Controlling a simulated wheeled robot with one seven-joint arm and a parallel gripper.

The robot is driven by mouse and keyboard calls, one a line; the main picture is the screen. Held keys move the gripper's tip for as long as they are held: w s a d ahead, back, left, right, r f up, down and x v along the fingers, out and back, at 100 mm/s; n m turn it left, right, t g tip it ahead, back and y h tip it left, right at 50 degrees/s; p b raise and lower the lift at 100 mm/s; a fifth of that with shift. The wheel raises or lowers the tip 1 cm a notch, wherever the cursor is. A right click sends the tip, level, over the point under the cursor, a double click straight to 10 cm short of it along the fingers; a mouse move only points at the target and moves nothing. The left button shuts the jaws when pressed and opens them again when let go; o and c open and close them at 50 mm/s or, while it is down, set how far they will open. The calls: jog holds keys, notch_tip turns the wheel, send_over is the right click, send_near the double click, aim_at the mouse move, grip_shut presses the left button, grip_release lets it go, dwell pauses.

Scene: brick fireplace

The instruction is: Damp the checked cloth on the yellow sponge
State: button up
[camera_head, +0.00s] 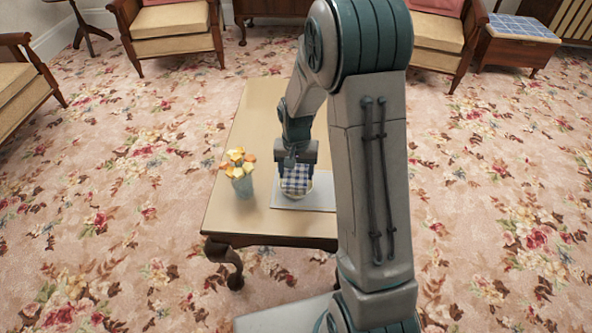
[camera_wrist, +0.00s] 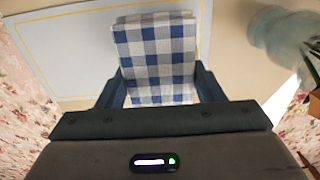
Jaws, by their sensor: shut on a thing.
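The checked cloth (camera_head: 296,180), blue and white, hangs from my gripper (camera_head: 297,160) over a pale grey mat on the table. In the wrist view the cloth (camera_wrist: 156,48) spans between the two fingers of my gripper (camera_wrist: 158,80), which is shut on it. A pale, cream-coloured rounded edge (camera_head: 309,187) shows beside and below the cloth in the head view. I cannot tell whether it is a dish or the yellow sponge, or whether the cloth touches it. No yellow sponge shows clearly; the cloth and gripper hide what lies under them.
The pale mat (camera_head: 323,197) lies on the wooden table (camera_head: 255,120). A vase of orange and yellow flowers (camera_head: 240,178) stands left of the cloth, close by. The table's far part is clear. Armchairs (camera_head: 175,30) stand beyond on the flowered carpet.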

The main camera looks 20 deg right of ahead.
jog(key=shift+f+b, duration=0.3)
jog(key=shift+f, duration=0.3)
dwell(1.1)
jog(key=shift+r, duration=0.1)
jog(key=shift+r+p, duration=2.75)
jog(key=shift+r, duration=0.75)
jog(key=shift+w+r+n, duration=0.2)
jog(key=shift+r+n, duration=0.1)
jog(key=shift+r, duration=0.05)
notch_tip(320, 180, up, 5)
jog(key=w+n, duration=0.1)
jog(key=n, duration=0.2)
notch_tip(320, 180, up, 11)
jog(key=p, duration=2.2)
send_over(296, 169)
jog(key=s, duration=0.1)
jog(key=shift+s+f, duration=0.15)
